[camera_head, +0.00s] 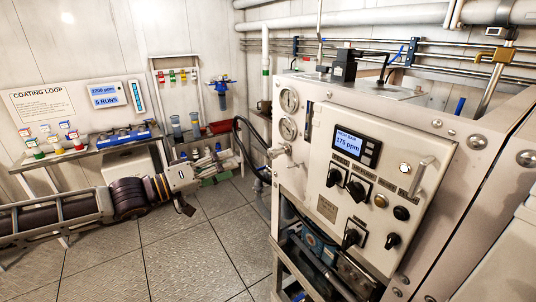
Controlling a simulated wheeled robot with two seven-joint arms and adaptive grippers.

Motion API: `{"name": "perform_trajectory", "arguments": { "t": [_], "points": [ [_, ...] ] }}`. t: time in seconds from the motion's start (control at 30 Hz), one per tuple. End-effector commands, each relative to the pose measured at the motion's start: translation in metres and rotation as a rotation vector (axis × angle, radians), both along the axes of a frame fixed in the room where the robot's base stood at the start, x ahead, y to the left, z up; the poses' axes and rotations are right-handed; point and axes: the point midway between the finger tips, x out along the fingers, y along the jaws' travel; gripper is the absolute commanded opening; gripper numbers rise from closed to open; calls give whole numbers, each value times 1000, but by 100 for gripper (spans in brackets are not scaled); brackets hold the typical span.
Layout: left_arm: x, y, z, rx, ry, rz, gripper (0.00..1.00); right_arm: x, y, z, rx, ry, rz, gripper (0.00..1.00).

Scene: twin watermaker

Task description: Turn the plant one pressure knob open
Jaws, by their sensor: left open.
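A white machine cabinet (318,205) stands at centre right; no plant number is legible on it. Its front panel has a display (347,142) reading 175 ppm and several black knobs, among them an upper left knob (334,177), an upper right knob (357,189) and a lower knob (350,238). The labels are too small to tell which is the pressure knob. My left gripper (222,165) is open, left of the cabinet and apart from it. My right gripper is not visible.
A bench (95,147) along the back wall holds coloured bottles and a blue tray (124,137). A display panel (104,95) hangs above it. Dark hoses (246,145) run beside the cabinet. The tiled floor (190,255) before it is clear. Pipes cross the back wall.

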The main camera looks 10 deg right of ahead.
Motion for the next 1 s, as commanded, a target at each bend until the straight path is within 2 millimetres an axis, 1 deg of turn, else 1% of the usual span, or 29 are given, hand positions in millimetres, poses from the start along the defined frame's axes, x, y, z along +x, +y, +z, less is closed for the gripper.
{"name": "perform_trajectory", "arguments": {
  "t": [0.17, 0.5, 0.63, 0.8, 1.0],
  "points": [
    [-4, -2, -2, 93, -195, -16, 52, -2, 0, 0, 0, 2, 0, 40],
    [-7, -3, -3, 236, -517, -26, 52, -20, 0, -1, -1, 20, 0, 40],
    [-7, -3, -3, 280, -620, -25, 52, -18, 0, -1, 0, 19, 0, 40],
    [-7, -3, -3, 330, -739, -22, 52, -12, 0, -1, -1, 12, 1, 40],
    [-7, -3, -3, 362, -813, -22, 52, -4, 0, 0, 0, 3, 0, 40]
  ]
}}
